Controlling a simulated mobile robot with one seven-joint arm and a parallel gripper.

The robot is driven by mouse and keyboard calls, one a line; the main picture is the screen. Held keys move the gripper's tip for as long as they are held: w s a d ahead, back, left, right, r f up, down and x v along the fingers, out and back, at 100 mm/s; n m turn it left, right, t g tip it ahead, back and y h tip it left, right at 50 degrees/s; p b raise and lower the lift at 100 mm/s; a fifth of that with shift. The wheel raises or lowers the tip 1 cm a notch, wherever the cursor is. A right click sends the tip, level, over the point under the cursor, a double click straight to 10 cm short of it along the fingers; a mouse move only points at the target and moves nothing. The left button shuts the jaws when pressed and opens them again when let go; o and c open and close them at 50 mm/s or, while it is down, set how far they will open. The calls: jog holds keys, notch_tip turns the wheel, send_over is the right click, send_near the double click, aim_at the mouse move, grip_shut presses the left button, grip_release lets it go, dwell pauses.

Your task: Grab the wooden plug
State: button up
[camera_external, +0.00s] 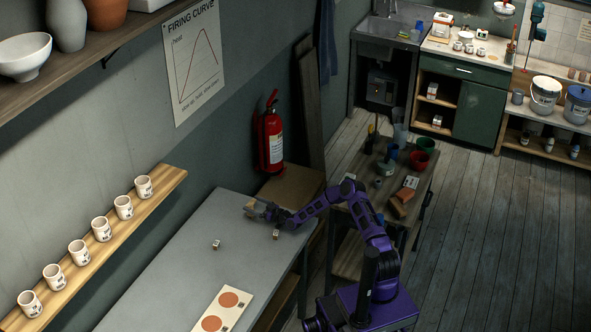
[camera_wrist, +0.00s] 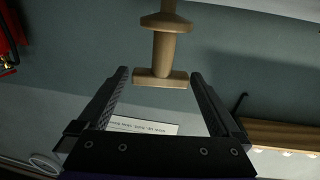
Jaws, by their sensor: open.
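The wooden plug (camera_wrist: 165,48) is tan, with a round flange, a narrower neck and a wider end. In the wrist view it stands upright in the picture at top centre, its top cut off by the frame. My gripper (camera_wrist: 160,74) is open, and the plug's wide end appears between the two fingertips, with a small gap on each side. In the external view my gripper (camera_external: 261,210) is low over the far end of the grey table (camera_external: 195,235). A small beige piece of the plug (camera_external: 249,205) shows at its tip; the rest is hard to make out.
Two small labelled blocks stand on the table, one (camera_external: 215,244) left of my gripper and one (camera_external: 276,234) just below it in the picture. A board (camera_external: 228,316) with terracotta discs lies nearer. A mug shelf (camera_external: 160,187) and fire extinguisher (camera_external: 270,140) are on the wall.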

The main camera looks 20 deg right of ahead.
jog(key=shift+x, duration=2.35)
jog(key=c, duration=1.1)
